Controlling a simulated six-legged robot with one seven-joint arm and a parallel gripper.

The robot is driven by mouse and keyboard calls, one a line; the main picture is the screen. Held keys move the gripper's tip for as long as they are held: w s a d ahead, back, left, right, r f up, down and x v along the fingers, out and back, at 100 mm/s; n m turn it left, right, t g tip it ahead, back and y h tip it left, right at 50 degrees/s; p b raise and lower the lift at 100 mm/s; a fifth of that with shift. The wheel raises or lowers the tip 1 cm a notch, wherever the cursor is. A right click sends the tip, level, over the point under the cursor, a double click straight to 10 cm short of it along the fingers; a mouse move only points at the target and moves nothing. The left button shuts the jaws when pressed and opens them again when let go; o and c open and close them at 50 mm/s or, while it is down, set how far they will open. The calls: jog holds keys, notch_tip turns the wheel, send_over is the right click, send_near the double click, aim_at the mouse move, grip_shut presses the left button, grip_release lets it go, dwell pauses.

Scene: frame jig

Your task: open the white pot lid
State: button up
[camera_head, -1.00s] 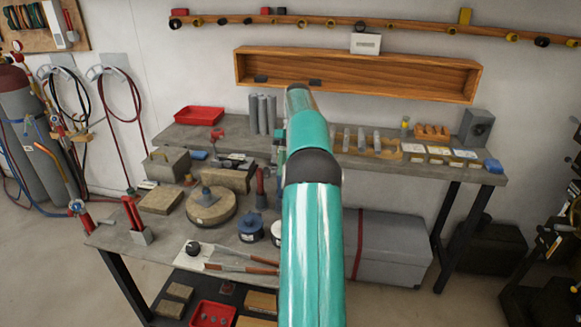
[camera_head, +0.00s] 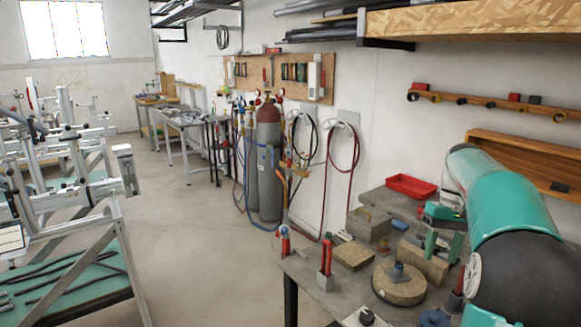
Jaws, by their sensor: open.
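I cannot make out a white pot lid in this view. A dark blue pot (camera_head: 434,318) shows at the bottom edge, partly cut off, on the grey workbench (camera_head: 318,268). My arm covers the bench to its right. My gripper (camera_head: 443,246) is open, with its two teal fingers apart and pointing down over the back of the bench. It is beyond the blue pot and near a tan block, and I see nothing held in it.
A round tan block (camera_head: 398,290), a grey box (camera_head: 368,224), a red tray (camera_head: 411,186) and red-handled tools (camera_head: 326,262) stand on the bench. Gas cylinders (camera_head: 268,165) stand behind it. Metal frame jigs (camera_head: 75,185) are at left, with open floor between.

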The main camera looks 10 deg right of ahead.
jog(key=s+a+r+n+t+h, duration=0.1)
jog(key=s+a+r+t, duration=0.15)
jog(key=a, duration=0.75)
jog(key=s+a+r+n+t+h, duration=0.1)
jog(key=s+a+h, duration=0.15)
jog(key=a, duration=0.75)
jog(key=s+a+f+t, duration=0.2)
jog(key=s+a+f, duration=0.1)
jog(key=s+a, duration=0.2)
jog(key=s+a+f+n+t+y, duration=0.1)
jog(key=s+a+f+t, duration=0.1)
jog(key=s+a+f, duration=0.2)
jog(key=s+a, duration=0.2)
jog(key=s, duration=0.1)
jog(key=shift+a, duration=0.3)
jog(key=shift+f, duration=0.1)
